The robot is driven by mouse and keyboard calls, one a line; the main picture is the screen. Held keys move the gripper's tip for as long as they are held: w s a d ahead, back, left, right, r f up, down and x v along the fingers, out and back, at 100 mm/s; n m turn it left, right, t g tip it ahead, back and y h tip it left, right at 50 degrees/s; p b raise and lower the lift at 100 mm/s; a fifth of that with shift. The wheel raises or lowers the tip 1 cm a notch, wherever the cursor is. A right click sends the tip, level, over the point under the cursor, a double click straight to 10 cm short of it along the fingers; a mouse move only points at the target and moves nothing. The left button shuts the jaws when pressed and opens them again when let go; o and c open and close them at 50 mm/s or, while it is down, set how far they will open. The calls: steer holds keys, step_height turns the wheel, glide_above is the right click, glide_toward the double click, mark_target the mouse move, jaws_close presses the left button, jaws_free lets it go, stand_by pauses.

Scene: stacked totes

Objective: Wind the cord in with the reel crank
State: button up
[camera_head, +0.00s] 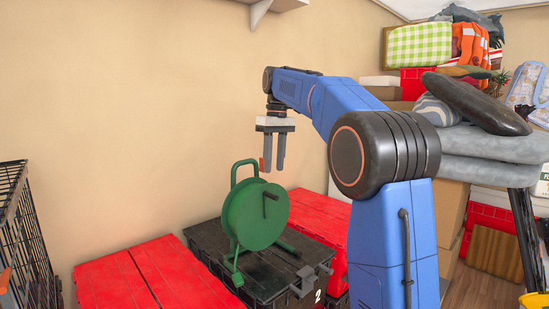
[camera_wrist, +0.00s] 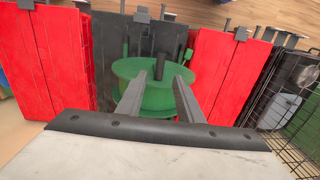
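The green cord reel (camera_head: 252,222) stands upright on a black tote, with a looped handle frame at its top. Its dark crank (camera_head: 266,204) sticks out from the front face of the drum. A green piece (camera_head: 237,274) hangs at the reel's lower left; I cannot tell if it is the cord end. My gripper (camera_head: 273,167) points down, above the reel and apart from it. Its fingers are spread with nothing between them. In the wrist view, the green drum (camera_wrist: 145,72) and the dark crank handle (camera_wrist: 159,68) show beyond my open fingers.
The black tote (camera_head: 205,240) stands between red totes on the left (camera_head: 150,275) and right (camera_head: 318,215). A black wire crate (camera_head: 30,245) stands at the far left. A wall shelf bracket (camera_head: 262,10) is overhead. Piled boxes and cushions fill the right.

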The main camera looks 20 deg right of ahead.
steer(key=shift+r, duration=0.9)
steer(key=s+a+f+m+t, duration=0.15)
steer(key=s+f, duration=0.25)
steer(key=s, duration=0.7)
steer(key=s+a+f+m+t, duration=0.15)
steer(key=s+f, duration=0.35)
steer(key=s, duration=0.5)
steer(key=s+a+f+m+t, duration=0.1)
steer(key=s+a+f+t, duration=0.1)
steer(key=s+f, duration=1.6)
steer(key=shift+s+f+h, duration=0.3)
steer(key=shift+f+h, duration=0.1)
steer(key=shift+f, duration=0.15)
